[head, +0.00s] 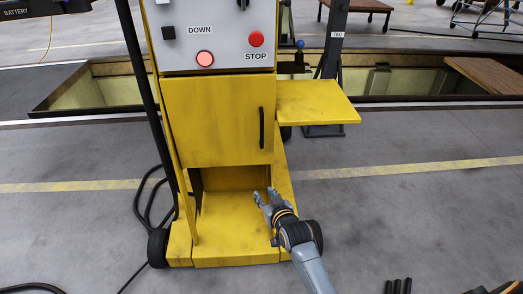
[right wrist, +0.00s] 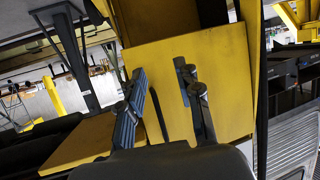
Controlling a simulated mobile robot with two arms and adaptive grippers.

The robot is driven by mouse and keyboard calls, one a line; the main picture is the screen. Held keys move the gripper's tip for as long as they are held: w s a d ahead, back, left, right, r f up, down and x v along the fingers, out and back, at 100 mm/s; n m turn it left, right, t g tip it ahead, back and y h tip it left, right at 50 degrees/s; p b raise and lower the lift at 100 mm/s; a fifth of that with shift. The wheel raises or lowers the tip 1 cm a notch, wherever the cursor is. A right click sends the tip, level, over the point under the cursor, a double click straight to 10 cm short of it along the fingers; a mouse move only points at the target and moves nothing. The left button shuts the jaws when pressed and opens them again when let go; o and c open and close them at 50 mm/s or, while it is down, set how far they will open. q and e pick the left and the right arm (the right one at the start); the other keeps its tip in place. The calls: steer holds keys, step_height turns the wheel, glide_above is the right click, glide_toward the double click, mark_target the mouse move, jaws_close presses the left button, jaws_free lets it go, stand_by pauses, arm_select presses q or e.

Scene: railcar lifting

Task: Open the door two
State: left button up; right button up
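A yellow cabinet door (head: 217,122) sits below the grey control panel and looks shut. Its black vertical handle (head: 262,128) is near the door's right edge. My right gripper (head: 266,194) is open and empty, fingers pointing up the picture, in front of the cabinet's open lower space and below the handle in the head view. In the right wrist view the door (right wrist: 222,70) fills the middle. My left gripper is out of view.
The grey panel (head: 180,38) has a lit red button (head: 205,58) and a STOP button (head: 256,39). A yellow side shelf (head: 315,102) juts right. Wheels flank the cabinet base. A cable (head: 145,205) lies left. A floor pit lies behind; the floor right is mostly clear.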

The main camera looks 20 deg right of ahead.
step_height(320, 180, up, 8)
steer(key=w+d+t+b, duration=0.2)
steer(key=w+t+b, duration=0.1)
steer(key=b, duration=0.1)
steer(key=m+t+h+b, duration=0.1)
steer(key=h, duration=0.1)
glide_toward(262, 129)
steer(key=w, duration=0.3)
steer(key=w+b, duration=0.1)
steer(key=w, duration=0.2)
steer(key=w+d+b, duration=0.1)
steer(key=w, duration=0.2)
steer(key=shift+w+d+f, duration=0.1)
steer(key=shift+w+f, duration=0.05)
steer(key=shift+w, duration=0.05)
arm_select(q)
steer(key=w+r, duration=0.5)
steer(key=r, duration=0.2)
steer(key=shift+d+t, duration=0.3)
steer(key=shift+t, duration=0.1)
arm_select(e)
steer(key=shift+w+d, duration=0.1)
steer(key=shift+w, duration=0.5)
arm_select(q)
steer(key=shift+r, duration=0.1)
arm_select(e)
steer(key=shift+c, duration=0.4)
jaws_close()
